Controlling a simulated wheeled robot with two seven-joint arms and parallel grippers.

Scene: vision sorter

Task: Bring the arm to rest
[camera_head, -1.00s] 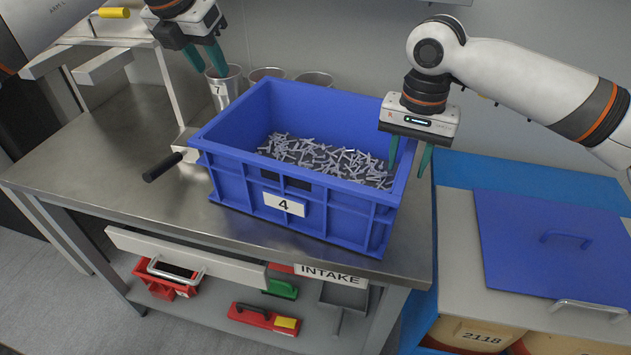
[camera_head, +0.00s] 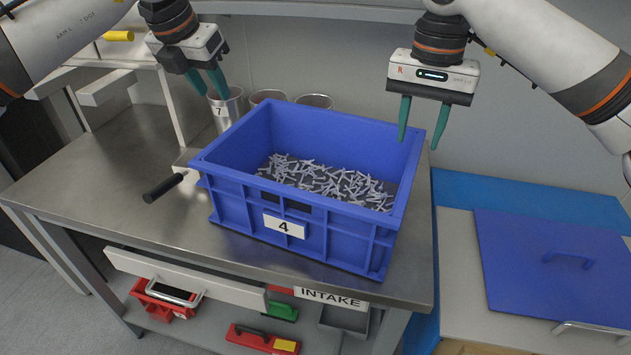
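My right gripper (camera_head: 420,142) hangs above the right rear corner of the blue crate, fingers pointing down. Its two green fingers are apart with nothing between them. My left gripper (camera_head: 216,90) is at the upper left, above the metal cups behind the crate. Its green fingers show a gap and hold nothing that I can see. The blue crate (camera_head: 345,238), labelled 4, stands on the steel bench (camera_head: 110,190). Many small grey parts (camera_head: 325,180) lie on its floor.
Metal cups (camera_head: 228,108) stand behind the crate, one marked 7. A black-handled lever (camera_head: 163,188) is left of the crate. A blue lid with a handle (camera_head: 560,265) lies at the right. The bench's left part is clear.

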